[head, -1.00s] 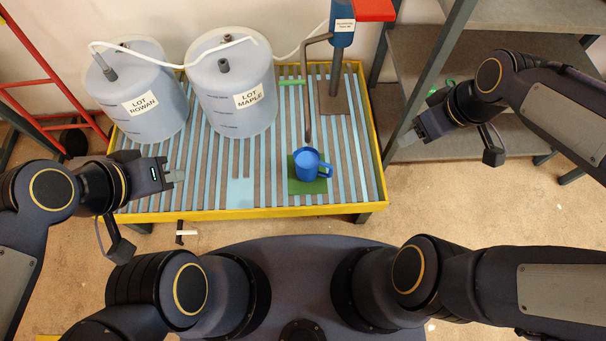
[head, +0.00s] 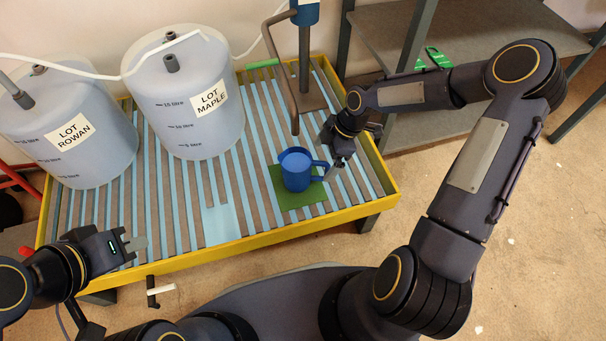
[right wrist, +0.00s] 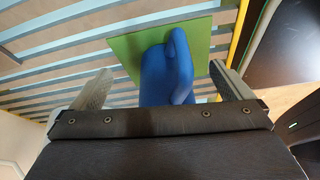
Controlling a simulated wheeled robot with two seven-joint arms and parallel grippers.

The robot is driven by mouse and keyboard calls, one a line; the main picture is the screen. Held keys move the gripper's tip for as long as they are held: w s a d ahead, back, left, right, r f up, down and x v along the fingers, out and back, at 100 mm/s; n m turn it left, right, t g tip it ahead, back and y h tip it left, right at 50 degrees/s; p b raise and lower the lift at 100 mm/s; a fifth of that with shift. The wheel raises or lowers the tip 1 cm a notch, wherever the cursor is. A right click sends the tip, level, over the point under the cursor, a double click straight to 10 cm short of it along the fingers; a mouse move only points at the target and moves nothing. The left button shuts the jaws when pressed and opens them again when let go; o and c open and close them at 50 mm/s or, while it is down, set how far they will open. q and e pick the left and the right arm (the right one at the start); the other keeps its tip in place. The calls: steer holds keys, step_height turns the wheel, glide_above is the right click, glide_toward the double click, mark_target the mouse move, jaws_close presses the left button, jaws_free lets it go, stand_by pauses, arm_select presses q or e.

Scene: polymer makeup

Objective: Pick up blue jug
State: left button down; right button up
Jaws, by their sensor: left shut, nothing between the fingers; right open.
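The blue jug (head: 296,171) stands upright on a green mat (head: 289,200) on the slatted yellow-rimmed platform, its handle toward the right in the head view. My right gripper (head: 334,171) is open at the jug's handle side. In the right wrist view the jug (right wrist: 166,74) and its handle show between the spread fingers of my right gripper (right wrist: 165,88); I cannot tell whether they touch it. My left gripper (head: 136,243) is shut and empty over the platform's front left edge, away from the jug.
Two translucent drums, LOT ROWAN (head: 75,130) and LOT MAPLE (head: 185,95), stand on the platform at the left and back. A pump with a bent pipe (head: 275,60) rises behind the jug. A grey shelf (head: 460,40) stands at the right. The platform's front middle is clear.

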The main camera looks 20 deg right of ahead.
mark_target(298, 163)
steer(key=a+b, duration=0.2)
steer(key=a, duration=0.5)
steer(key=shift+w+a+f, duration=0.1)
steer(key=shift+a, duration=0.1)
steer(key=shift+a+f+b, duration=0.15)
steer(key=shift+f+b, duration=0.35)
steer(key=c, duration=1.4)
steer(key=shift+r, duration=0.1)
steer(key=shift+c, duration=0.7)
